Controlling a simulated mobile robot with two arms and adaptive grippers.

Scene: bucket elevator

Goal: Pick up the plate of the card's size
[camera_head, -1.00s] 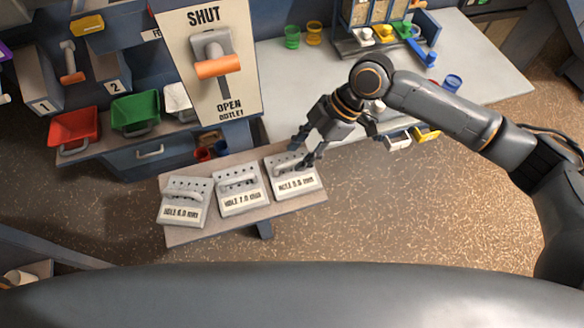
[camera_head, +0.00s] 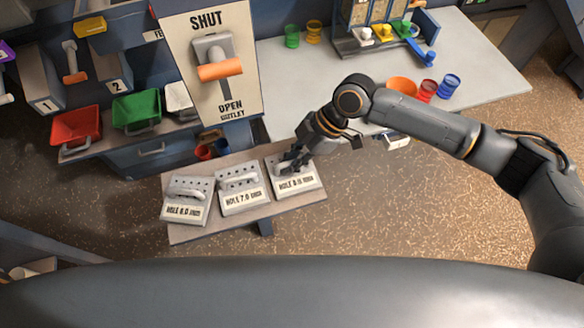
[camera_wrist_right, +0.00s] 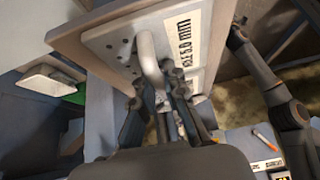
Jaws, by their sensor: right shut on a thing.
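Three pale plates with holes and grip handles lie in a row on a small bench (camera_head: 245,213). The left plate (camera_head: 185,208) has a label that is hard to read, 6.0 or 8.0 mm. The middle plate (camera_head: 241,198) reads 7.0 mm. The right plate (camera_head: 298,184) seems to read 5.0 mm in the wrist view (camera_wrist_right: 120,45). My right gripper (camera_head: 288,165) is shut on the right plate's handle (camera_wrist_right: 147,55). The plate appears still on the bench. I see no size card clearly. My left gripper is not in view.
A lever panel (camera_head: 210,60) marked SHUT and OPEN stands behind the bench. Red (camera_head: 76,127) and green (camera_head: 136,110) bins are at the left. A pale table (camera_head: 480,75) with cups is at the back right. The floor right of the bench is clear.

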